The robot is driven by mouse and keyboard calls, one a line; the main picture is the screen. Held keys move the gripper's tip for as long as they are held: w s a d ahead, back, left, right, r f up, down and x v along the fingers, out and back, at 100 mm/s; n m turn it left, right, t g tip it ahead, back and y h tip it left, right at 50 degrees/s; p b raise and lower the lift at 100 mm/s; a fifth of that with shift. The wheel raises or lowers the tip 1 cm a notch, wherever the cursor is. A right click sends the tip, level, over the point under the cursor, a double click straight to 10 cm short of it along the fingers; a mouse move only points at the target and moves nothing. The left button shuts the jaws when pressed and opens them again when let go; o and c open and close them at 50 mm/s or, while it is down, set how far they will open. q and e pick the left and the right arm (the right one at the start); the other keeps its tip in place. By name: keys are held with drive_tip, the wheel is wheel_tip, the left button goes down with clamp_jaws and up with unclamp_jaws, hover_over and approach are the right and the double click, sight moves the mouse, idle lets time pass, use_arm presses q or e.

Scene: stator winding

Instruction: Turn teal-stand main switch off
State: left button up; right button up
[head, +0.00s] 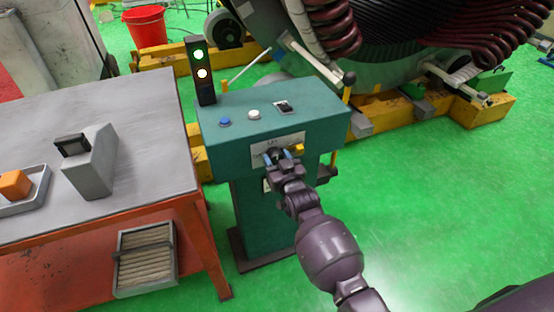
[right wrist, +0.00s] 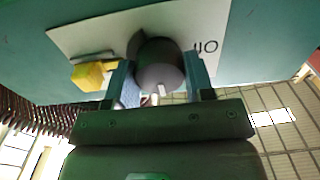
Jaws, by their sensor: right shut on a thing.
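The teal stand (head: 225,140) stands in the middle of the head view, with a white label plate on its front face. The main switch is a dark round knob (right wrist: 158,65) on that plate in the right wrist view, with a small white mark at its lower edge. My right gripper (head: 282,158) is at the plate, its blue-grey fingers on both sides of the knob; it also shows in the right wrist view (right wrist: 160,80). It is shut on the knob. The label is partly hidden, and the switch position cannot be read clearly. My left gripper is out of view.
A yellow piece (right wrist: 90,75) sticks out beside the knob. The stand's top carries a blue button (head: 225,122), a white button (head: 254,114), a black switch (head: 284,106) and a lamp post (head: 202,85) with green and white lights lit. A grey table (head: 110,110) stands left.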

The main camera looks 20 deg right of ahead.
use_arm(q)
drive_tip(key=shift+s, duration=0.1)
use_arm(e)
drive_tip(key=n, duration=0.2)
drive_tip(key=shift+r+n+p, duration=0.1)
drive_tip(key=shift+n+p, duration=0.3)
drive_tip(key=n, duration=0.4)
drive_tip(key=shift+n+p, duration=0.3)
drive_tip(key=n, duration=0.4)
drive_tip(key=shift+f+n, duration=0.25)
drive_tip(key=shift+n, duration=0.05)
drive_tip(key=n+b, duration=0.1)
drive_tip(key=n, duration=0.3)
drive_tip(key=shift+n, duration=0.7)
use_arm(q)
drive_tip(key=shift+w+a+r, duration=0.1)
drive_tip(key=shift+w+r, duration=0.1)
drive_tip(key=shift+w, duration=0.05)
use_arm(e)
drive_tip(key=shift+n, duration=0.3)
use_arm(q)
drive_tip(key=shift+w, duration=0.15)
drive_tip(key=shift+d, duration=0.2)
